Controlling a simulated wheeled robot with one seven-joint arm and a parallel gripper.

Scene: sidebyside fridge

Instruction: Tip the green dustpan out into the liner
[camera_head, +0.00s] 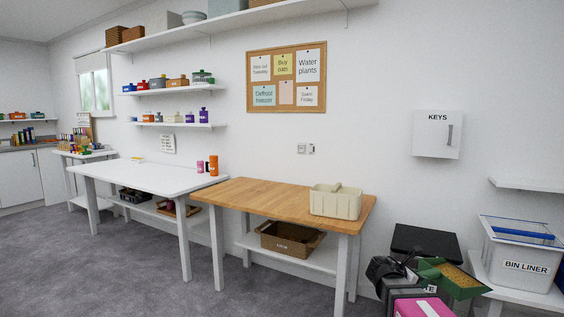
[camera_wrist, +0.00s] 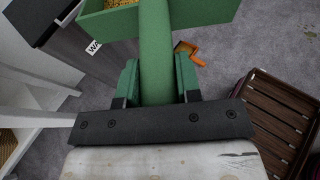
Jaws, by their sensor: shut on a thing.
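The green dustpan (camera_head: 464,287) is at the lower right of the head view, with yellow-brown crumbs (camera_head: 452,274) in its pan. It looks roughly level. In the wrist view its green handle (camera_wrist: 156,50) runs between the fingers of my gripper (camera_wrist: 157,75), which is shut on it. The pan (camera_wrist: 108,22) shows at the top, cut off by the frame, with some crumbs inside. A dark grey bin (camera_wrist: 72,50) with a partly visible "WA" label stands below and left of the pan. No liner can be made out inside it.
A white tub labelled "BIN LINER" (camera_head: 522,266) stands on a low white shelf at right. A wooden-topped table (camera_head: 270,198) holds a cream caddy (camera_head: 335,205). In the wrist view, a brown slatted crate (camera_wrist: 285,120) and an orange object (camera_wrist: 188,50) are on the floor.

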